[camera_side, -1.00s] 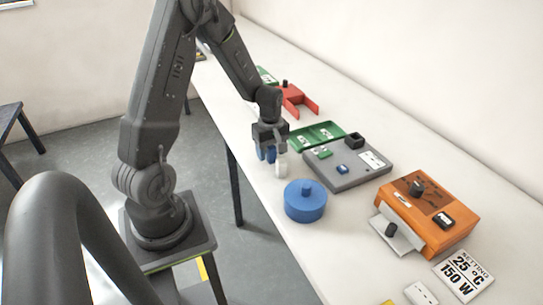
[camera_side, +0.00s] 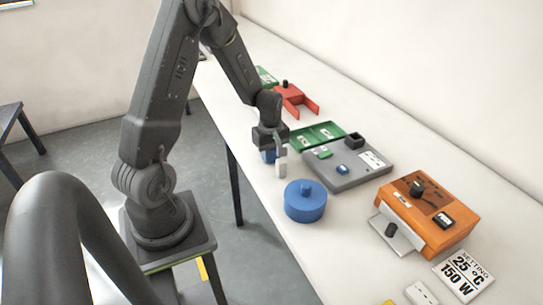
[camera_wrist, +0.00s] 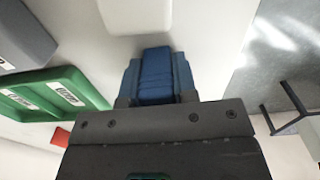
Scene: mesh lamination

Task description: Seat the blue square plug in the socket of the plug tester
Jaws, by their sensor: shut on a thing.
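My gripper (camera_side: 269,156) is over the near part of the table, left of the grey plug tester board, with its fingers pointing down. In the wrist view my gripper (camera_wrist: 156,85) is shut on a blue square block, the blue plug (camera_wrist: 156,68), between its blue fingertips. In the side view the plug cannot be told apart from the fingers. I cannot tell which is the socket.
A white upright piece (camera_side: 281,166) stands right beside my gripper. A round blue lidded pot (camera_side: 305,203) stands nearer. A green tray (camera_side: 318,134) and red holder (camera_side: 298,101) lie behind. An orange device (camera_side: 425,225) is at the right. The table's left edge is close.

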